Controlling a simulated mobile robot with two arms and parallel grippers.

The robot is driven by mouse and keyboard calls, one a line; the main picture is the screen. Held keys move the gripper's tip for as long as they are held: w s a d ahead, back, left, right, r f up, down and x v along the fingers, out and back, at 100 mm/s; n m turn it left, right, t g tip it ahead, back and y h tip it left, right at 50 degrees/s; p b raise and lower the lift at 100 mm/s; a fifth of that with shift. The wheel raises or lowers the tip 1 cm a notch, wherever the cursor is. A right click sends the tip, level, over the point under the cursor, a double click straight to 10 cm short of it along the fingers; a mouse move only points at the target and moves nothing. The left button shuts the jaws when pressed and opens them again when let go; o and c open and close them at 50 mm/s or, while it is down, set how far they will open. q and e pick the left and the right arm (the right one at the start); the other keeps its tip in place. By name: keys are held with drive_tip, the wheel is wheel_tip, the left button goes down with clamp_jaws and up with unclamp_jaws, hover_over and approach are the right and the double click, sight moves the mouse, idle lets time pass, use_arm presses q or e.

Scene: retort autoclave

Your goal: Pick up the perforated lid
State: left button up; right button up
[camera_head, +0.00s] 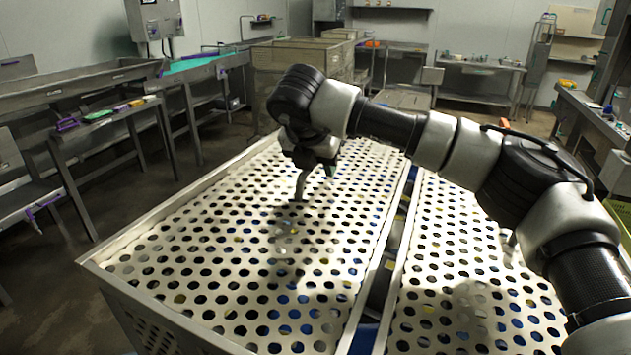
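A pale perforated lid (232,232) with rows of round holes lies flat on a large crate in the foreground. A second, similar perforated panel (452,262) lies to its right, across a narrow dark gap. Blue and yellow items show through the holes. My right gripper (314,184) points down over the far part of the left lid. Its fingers look apart with nothing between them. I cannot tell whether the fingertips touch the lid. My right arm hides parts of the right panel. My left gripper is out of view.
The crate's metal rim (200,178) and perforated side wall stand at the left and front. Steel benches (75,92) run along the left, with open floor between. Stacked beige crates (298,54) stand behind. More benches line the back and right.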

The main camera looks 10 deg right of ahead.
clamp_jaws()
drive_tip(key=shift+a+f, duration=0.1)
idle(1.0)
